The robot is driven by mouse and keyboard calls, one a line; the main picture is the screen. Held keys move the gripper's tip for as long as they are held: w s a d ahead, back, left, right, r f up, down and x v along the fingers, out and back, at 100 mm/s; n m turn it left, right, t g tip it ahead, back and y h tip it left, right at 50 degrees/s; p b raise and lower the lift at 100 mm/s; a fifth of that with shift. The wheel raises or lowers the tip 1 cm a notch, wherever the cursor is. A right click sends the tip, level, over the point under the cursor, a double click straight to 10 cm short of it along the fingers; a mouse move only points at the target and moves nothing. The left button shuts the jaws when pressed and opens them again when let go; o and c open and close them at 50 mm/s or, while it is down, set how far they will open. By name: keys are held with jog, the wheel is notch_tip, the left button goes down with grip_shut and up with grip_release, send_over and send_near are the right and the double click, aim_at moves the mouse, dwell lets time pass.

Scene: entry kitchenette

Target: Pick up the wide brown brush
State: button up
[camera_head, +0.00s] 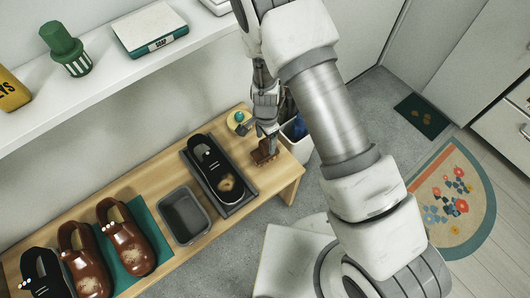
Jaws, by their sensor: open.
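The wide brown brush (264,153) lies on the wooden bench near its right end, just right of a tray with a dark shoe. My gripper (266,140) points down right over the brush, with its fingertips at the brush's top. The gripper is open. The fingers partly cover the brush, and I cannot tell whether they touch it.
A dark shoe (212,165) lies on a grey tray (238,206) beside the brush. A white bin (299,143) is right of the bench (285,176). A grey tub (185,214) and several shoes fill the left.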

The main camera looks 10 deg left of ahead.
notch_tip(320, 180, down, 4)
jog(key=shift+s+a+r+b, duration=0.1)
jog(key=shift+r+b, duration=0.05)
jog(key=shift+b, duration=0.35)
grip_shut()
